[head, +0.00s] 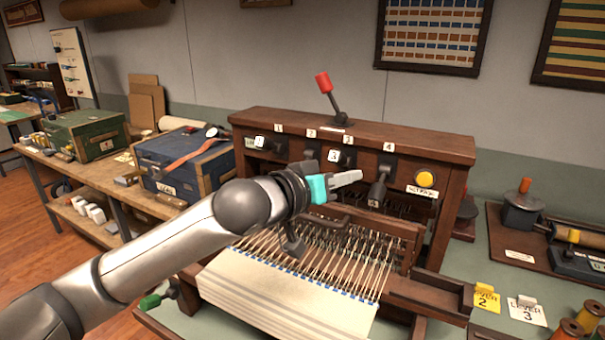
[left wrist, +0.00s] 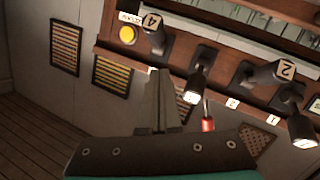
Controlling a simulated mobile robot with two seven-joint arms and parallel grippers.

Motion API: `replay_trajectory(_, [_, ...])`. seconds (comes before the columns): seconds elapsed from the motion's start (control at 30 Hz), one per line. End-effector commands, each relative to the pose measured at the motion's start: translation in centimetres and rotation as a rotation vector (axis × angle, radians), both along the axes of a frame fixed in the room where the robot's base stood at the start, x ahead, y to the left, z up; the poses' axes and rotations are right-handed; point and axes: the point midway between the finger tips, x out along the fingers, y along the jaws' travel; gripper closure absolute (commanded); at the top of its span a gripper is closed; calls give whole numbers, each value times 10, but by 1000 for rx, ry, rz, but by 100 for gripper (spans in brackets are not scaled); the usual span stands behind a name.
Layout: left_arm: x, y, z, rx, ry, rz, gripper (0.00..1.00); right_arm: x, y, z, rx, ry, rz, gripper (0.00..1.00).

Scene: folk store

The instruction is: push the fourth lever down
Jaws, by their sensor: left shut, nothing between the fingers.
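The fourth lever (head: 379,188), a dark handle with a small white label on its end, slants downward from the front of the wooden loom (head: 400,143) below the number 4 tag. Its "4" end also shows in the left wrist view (left wrist: 153,36). My left gripper (head: 358,176) is shut and empty, with its fingertips just left of the fourth lever in the head view. In the left wrist view its fingers (left wrist: 158,74) end close to that lever; I cannot tell whether they touch. The third lever (head: 344,158) and first lever (head: 269,144) stick out higher. My right gripper is not in view.
A yellow button (head: 425,179) is right of the fourth lever. A red-topped lever (head: 323,83) stands on the loom's top. Warp threads and cloth (head: 285,295) spread below my arm. A blue box (head: 185,165) stands left; cards (head: 527,311) and spools lie right.

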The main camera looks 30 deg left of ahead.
Motion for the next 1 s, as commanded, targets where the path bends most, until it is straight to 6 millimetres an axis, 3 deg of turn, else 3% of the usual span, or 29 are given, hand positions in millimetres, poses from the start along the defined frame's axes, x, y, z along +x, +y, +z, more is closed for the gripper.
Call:
replay_trajectory(0.1, [-23,8,0,6,3,-3,100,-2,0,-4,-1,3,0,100])
replay_trajectory(0.43, [-65,24,9,6,4,-3,100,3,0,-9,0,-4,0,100])
replay_trajectory(0.7, [-81,32,14,2,4,0,100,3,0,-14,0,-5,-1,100])
replay_trajectory(1.0, [-86,32,17,2,1,-2,100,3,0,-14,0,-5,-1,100])
